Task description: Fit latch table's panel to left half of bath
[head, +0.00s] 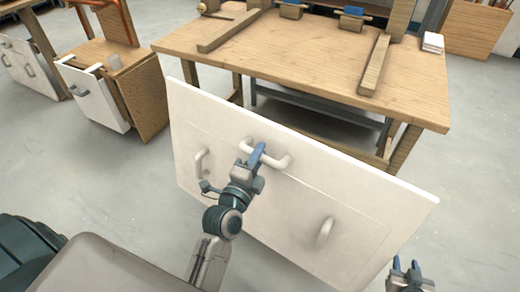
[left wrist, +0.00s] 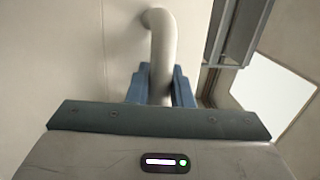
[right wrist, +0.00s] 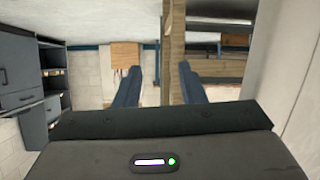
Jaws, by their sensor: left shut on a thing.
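A large white panel (head: 270,210) with several handles hangs tilted in front of me in the head view. My left gripper (head: 256,154) is shut on the white bar handle (head: 281,161) at the panel's upper middle. In the left wrist view the handle (left wrist: 161,55) runs between the blue fingers (left wrist: 160,85). My right gripper (head: 405,264) is near the panel's lower right corner, apart from it. In the right wrist view its fingers (right wrist: 160,88) are spread with nothing between them. No bath can be made out.
A wooden workbench (head: 310,52) with beams and blue-topped clamps stands behind the panel. A wooden cabinet with a white front (head: 92,97) and copper pipe stands at the left. Grey floor (head: 465,150) is clear at the right.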

